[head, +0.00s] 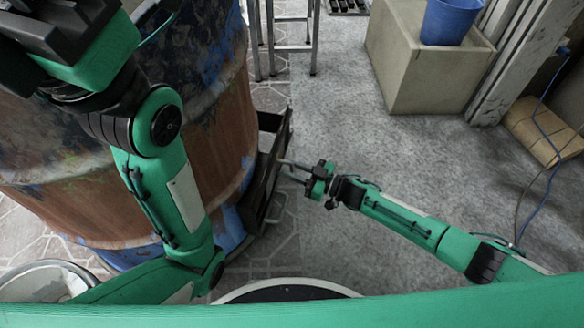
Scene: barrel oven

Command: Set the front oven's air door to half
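The front oven is a rusty barrel (120,185) with worn blue paint, filling the left of the head view. A dark, tray-like metal frame (266,180), seemingly its air door, juts from the barrel's right side low down. A thin looped metal piece (280,212) shows at its lower right edge. My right gripper (298,172) is just right of the frame, pointing left at it. Thin grey bars lie between them; whether it grips anything is too small to tell. My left gripper (50,35) is at the top left, above the barrel, partly cut off; its finger gap is unclear.
A concrete block (425,75) with a blue bucket (452,20) stands at the back right, beside a pale post (520,60). A metal stand (293,48) is behind the barrel. A wooden board (545,130) and blue cable lie right. Grey floor between is clear.

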